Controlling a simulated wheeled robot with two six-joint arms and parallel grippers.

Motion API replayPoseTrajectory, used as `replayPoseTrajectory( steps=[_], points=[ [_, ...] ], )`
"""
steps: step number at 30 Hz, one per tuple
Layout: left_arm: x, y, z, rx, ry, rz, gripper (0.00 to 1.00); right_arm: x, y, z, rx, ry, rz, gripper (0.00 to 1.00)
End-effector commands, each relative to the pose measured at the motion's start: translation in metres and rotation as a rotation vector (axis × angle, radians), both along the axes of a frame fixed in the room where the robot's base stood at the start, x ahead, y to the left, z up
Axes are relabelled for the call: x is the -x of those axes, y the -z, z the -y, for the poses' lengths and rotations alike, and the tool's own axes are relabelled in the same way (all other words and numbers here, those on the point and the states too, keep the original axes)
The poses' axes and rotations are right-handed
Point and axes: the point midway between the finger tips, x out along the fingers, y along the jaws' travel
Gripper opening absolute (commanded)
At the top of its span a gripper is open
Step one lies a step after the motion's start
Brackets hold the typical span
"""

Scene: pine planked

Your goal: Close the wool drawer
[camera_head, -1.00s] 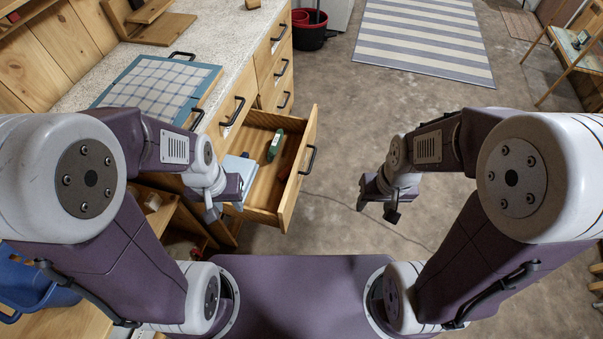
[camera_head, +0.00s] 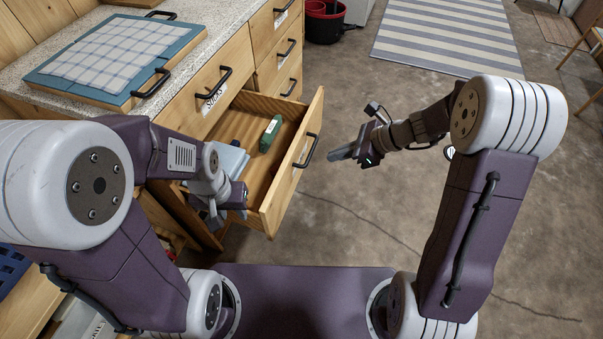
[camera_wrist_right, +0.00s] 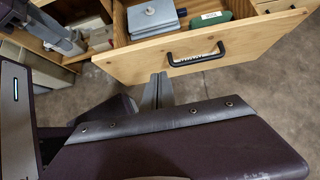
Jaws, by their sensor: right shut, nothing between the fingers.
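A pine drawer (camera_head: 291,172) with a black bar handle (camera_head: 308,150) stands pulled out of the counter. The label by its handle is too small to read in the right wrist view. A green object (camera_head: 270,134) and a grey-blue block lie inside it. My right gripper (camera_head: 343,153) is shut and empty, to the right of the drawer front and apart from it in the head view. In the right wrist view its fingers (camera_wrist_right: 157,91) point toward the drawer front (camera_wrist_right: 205,50), just below the handle (camera_wrist_right: 196,59). My left gripper (camera_head: 214,218) hangs by the drawer's left side; its jaws are unclear.
A closed drawer with a labelled front (camera_head: 205,95) sits above the open one, with more closed drawers (camera_head: 283,50) beyond. A checked cloth on a blue-edged board (camera_head: 105,55) lies on the counter. The floor (camera_head: 350,215) right of the drawer is clear. A striped rug (camera_head: 445,35) lies farther off.

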Motion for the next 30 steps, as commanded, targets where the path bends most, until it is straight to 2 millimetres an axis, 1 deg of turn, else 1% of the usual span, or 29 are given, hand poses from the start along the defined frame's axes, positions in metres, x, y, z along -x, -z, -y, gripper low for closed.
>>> replayPoseTrajectory(
  steps=[1,6,8,10,18,23,24,27,30],
  points=[
    [0.000,0.008,0.000,0.000,0.000,0.001,0.36,0.000,0.009,0.002,0.000,0.004,-0.001,0.00],
    [0.000,0.005,0.000,0.000,0.000,0.001,0.36,0.000,0.007,0.002,0.002,0.005,-0.001,0.00],
    [0.000,0.007,0.000,0.000,0.000,0.001,0.36,-0.001,0.010,0.000,0.001,0.004,-0.002,0.00],
    [0.000,0.012,0.000,0.000,0.000,0.001,0.36,-0.002,0.018,-0.006,0.002,0.004,-0.003,0.00],
    [0.000,0.037,0.000,0.000,0.000,0.001,0.36,-0.014,0.061,-0.045,0.003,0.001,-0.003,0.00],
    [0.000,0.049,0.000,0.000,0.000,0.001,0.36,-0.021,0.084,-0.068,0.002,0.001,-0.003,0.00],
    [0.000,0.047,0.000,0.000,0.000,0.001,0.36,-0.024,0.079,-0.075,0.004,-0.001,0.002,0.00],
    [0.000,0.049,0.000,0.000,0.000,0.001,0.36,-0.029,0.078,-0.089,0.004,-0.001,0.001,0.00],
    [0.000,0.050,0.000,0.000,0.000,0.001,0.36,-0.031,0.077,-0.098,0.004,0.001,-0.001,0.00]
  ],
)
